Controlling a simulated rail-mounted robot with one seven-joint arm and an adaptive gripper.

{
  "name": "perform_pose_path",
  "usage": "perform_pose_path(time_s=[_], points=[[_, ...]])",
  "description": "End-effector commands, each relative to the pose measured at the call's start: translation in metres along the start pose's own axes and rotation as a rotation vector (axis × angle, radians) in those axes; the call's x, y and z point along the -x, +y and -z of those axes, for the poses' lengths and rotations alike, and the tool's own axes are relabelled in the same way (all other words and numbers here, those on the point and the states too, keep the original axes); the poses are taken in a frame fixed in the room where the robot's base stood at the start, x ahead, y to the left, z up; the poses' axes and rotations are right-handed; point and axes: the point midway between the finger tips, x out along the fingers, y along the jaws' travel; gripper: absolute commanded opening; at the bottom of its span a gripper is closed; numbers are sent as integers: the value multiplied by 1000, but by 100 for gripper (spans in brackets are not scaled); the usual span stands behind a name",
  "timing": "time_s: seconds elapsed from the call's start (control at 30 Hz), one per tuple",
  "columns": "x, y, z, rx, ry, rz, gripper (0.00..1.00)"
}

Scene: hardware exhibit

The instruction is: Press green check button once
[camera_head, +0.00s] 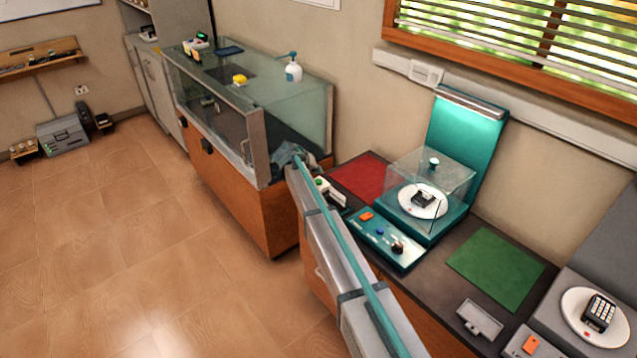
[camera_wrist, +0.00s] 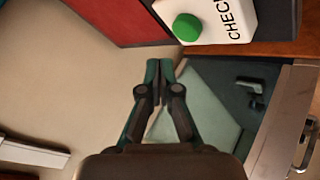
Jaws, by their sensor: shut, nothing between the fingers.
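The green check button (camera_wrist: 186,27) is a round green cap on a white box (camera_wrist: 227,20) marked with black letters reading "CHEC", the rest cut off by the frame edge. In the head view the green button (camera_head: 320,183) shows small, just right of my arm, which partly covers its box. My gripper (camera_wrist: 159,66) is shut and empty in the wrist view. Its tips are just below and left of the green button in that picture, apart from it. In the head view my gripper (camera_head: 288,154) is at the counter's left end, near the glass case.
A glass display case (camera_head: 240,115) stands left of the counter. The dark counter (camera_head: 470,245) holds a red mat (camera_head: 363,178), a teal control panel (camera_head: 388,240), a clear-covered turntable (camera_head: 425,200) and a green mat (camera_head: 495,267).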

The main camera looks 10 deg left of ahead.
Motion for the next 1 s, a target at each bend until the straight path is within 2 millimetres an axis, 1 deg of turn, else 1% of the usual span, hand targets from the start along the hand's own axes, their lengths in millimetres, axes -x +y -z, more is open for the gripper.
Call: perform_pose_path(time_s=[0.03, 0.2, 1.0], points=[[-8, -6, -6, 0, 0, 0, 0], [-14, -10, -10, -1, 0, -1, 0], [-14, -10, -10, -1, 0, 0, 0]])
